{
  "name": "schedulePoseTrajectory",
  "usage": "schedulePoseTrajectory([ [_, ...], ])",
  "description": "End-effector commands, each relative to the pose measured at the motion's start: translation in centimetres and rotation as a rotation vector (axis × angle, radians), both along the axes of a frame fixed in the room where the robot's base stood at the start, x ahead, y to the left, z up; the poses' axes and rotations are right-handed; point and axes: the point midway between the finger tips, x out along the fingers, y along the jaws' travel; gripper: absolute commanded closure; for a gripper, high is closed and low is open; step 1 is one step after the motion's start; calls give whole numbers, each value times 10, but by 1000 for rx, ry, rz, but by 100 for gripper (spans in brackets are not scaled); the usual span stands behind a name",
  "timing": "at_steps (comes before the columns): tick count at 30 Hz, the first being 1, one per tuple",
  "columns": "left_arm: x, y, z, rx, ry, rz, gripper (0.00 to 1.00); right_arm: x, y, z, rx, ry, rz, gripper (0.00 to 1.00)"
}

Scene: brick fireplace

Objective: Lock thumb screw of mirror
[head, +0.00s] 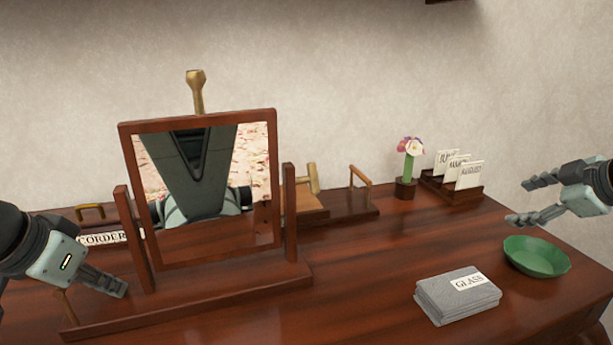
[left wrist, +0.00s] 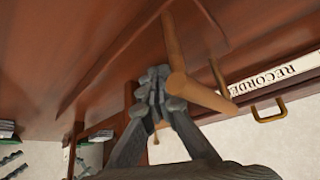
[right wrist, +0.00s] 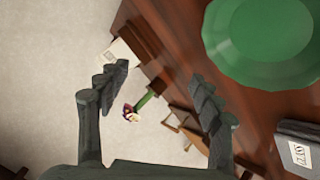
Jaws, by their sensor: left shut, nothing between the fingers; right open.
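The mirror (head: 256,190) stands tilted between two wooden posts on a dark red stand (head: 200,301) on the desk. My left gripper (head: 122,291) is shut and empty, low in front of the left post. In the left wrist view its closed fingertips (left wrist: 155,82) are beside a pale round wooden bar (left wrist: 205,93); I cannot tell if they touch. A pale T-shaped wooden piece (head: 311,177) shows right of the mirror. I cannot tell which piece is the thumb screw. My right gripper (head: 518,202) is open and empty above the desk's right side.
A green bowl (head: 537,257) and a grey cloth stack (head: 455,299) marked GLASS are at the right. A flower pot (head: 405,189) and a card rack (head: 452,189) stand at the back. A RECORDER label (left wrist: 270,74) and a brass handle (head: 90,211) are behind the mirror stand.

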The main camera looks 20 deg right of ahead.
Motion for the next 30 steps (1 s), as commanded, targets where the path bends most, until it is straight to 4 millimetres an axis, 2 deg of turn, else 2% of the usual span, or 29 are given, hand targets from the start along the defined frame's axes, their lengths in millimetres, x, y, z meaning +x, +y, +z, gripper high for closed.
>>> schedulePoseTrajectory([
  [1,-4,0,-8,5,21,-4,100,15,43,13,-26,-47,165,34],
  [3,-4,0,-8,6,21,-3,100,26,100,31,-68,-118,389,34],
  [6,-4,0,-8,6,21,-3,100,29,175,57,-131,-233,674,34],
  [9,-4,0,-8,6,21,-3,100,20,234,80,-184,-347,900,34],
  [12,-4,0,-8,6,21,-3,100,7,274,96,-223,-440,1057,34],
  [15,-4,0,-8,6,21,-3,100,-2,298,106,-247,-502,1148,34],
  [19,-4,0,-8,6,21,-3,100,-4,313,108,-257,-532,1192,34],
  [23,-4,0,-8,6,21,-3,100,7,326,103,-257,-533,1194,34],
  [30,-4,0,-8,6,21,-3,100,36,363,89,-254,-534,1191,34],
])
